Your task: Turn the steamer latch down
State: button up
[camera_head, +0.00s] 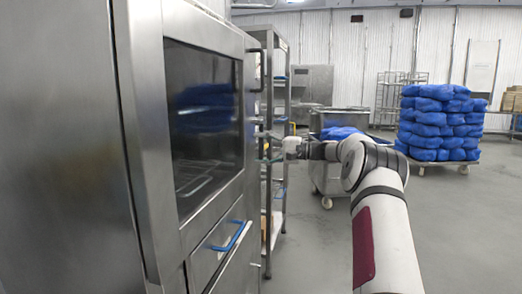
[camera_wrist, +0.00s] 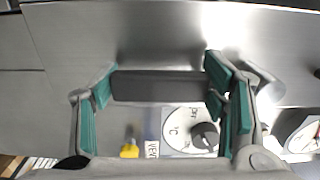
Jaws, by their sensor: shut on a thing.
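The steamer (camera_head: 160,130) is the large steel cabinet filling the left of the head view, with a dark glass window in its closed door. My gripper (camera_head: 270,146) reaches the far edge of its front, beside the door. In the wrist view my gripper (camera_wrist: 160,85) has its green-padded fingers at the two ends of a dark grey bar, the latch (camera_wrist: 157,87). It is shut on this bar, which lies level across that picture. In the head view the latch is too small and covered to make out.
A dial with a black knob (camera_wrist: 204,137) and a yellow part (camera_wrist: 129,151) lie near the fingers. A shelf rack (camera_head: 279,200) stands close behind. Blue sacks (camera_head: 439,122) are stacked farther off; floor at right is clear.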

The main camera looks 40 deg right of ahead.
jog(key=shift+d, duration=0.1)
jog(key=o, duration=1.7)
jog(key=shift+w, duration=0.1)
jog(key=shift+o, duration=0.2)
jog(key=v, duration=1.2)
